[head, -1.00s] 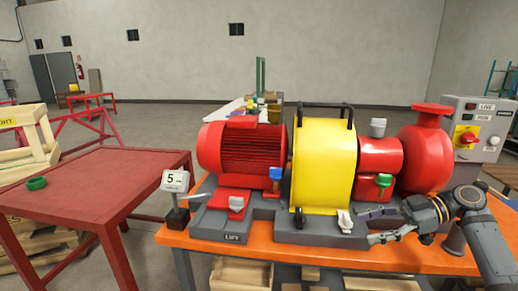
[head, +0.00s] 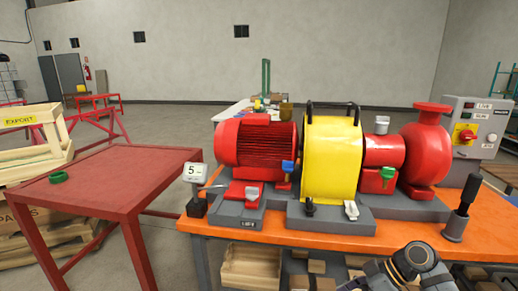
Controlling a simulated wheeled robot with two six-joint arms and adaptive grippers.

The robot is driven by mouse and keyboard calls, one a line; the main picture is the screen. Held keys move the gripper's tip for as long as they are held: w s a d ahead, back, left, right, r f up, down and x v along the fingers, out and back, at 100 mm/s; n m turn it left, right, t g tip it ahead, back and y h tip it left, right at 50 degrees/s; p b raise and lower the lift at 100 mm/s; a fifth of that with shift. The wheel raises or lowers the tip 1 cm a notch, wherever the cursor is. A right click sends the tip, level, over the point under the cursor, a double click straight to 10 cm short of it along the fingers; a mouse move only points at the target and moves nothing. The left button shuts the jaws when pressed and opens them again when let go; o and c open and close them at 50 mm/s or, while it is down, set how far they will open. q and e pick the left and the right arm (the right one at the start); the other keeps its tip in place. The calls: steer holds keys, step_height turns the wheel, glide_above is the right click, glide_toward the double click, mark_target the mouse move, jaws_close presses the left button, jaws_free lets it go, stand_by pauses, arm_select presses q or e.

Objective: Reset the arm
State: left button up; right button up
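My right arm comes in at the bottom right of the head view. Its gripper (head: 362,283) is low in front of the orange bench, partly cut off by the bottom edge. I cannot tell whether its fingers are open or shut. It is apart from the pump skid. My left gripper is not in view. The skid has a red motor (head: 254,143), a yellow guard (head: 332,158) with black handles, and a red pump (head: 425,154) on a grey base.
A grey control box (head: 477,125) stands behind at the right. A black handle (head: 464,193) stands in a grey holder on the orange bench (head: 275,226). A red table (head: 115,183) with a green ring (head: 58,177) is at the left. Boxes sit under the bench.

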steer(key=s+a+f+m+h, duration=0.3)
steer(key=s+f+m+h, duration=0.1)
steer(key=s+f, duration=0.55)
steer(key=s+d+m+t+h, duration=0.2)
steer(key=s+d+m+h, duration=0.4)
steer(key=s, duration=0.3)
step_height(320, 180, down, 27)
steer(key=s+d+m+g, duration=0.1)
steer(key=s, duration=0.1)
steer(key=s+d+f+g, duration=0.1)
steer(key=s+f, duration=1.5)
steer(key=s, duration=0.2)
arm_select(q)
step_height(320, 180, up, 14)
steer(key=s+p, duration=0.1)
steer(key=p, duration=1.3)
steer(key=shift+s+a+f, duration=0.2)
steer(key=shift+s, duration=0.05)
arm_select(e)
step_height(320, 180, up, 14)
steer(key=shift+s+d+m+y, duration=0.25)
steer(key=shift+s+m+y, duration=0.05)
steer(key=shift+s, duration=0.05)
